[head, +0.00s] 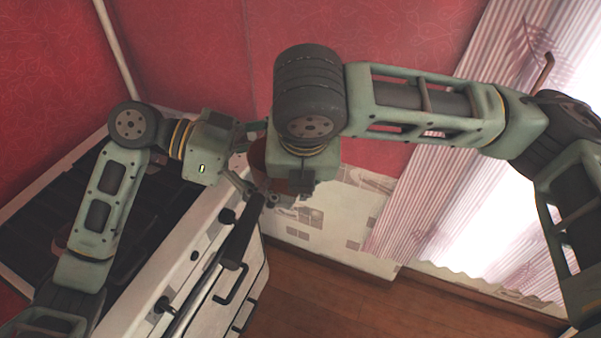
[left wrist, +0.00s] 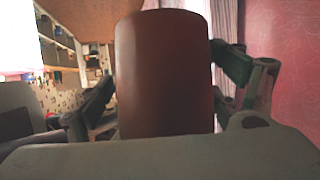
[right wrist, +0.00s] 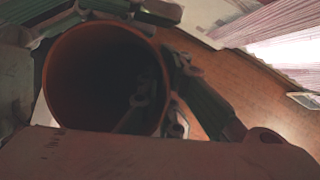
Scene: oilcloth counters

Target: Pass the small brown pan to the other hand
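The small brown pan (head: 257,155) is in the air between my two grippers, mostly hidden by them in the head view. In the left wrist view its brown side (left wrist: 165,75) stands upright between the fingers of my left gripper (head: 244,155), which touch it on both sides. In the right wrist view I look into its dark round mouth (right wrist: 85,75). My right gripper (head: 280,195) has one finger inside the mouth and one outside, closed close over the rim wall. The exact contact is partly hidden.
A stove with a dark top and white front (head: 200,235) is below on the left. A long dark bar (head: 240,240) shows below the grippers; I cannot tell what it joins. The wooden floor (head: 330,305) is clear. A pleated curtain (head: 440,190) hangs at the right.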

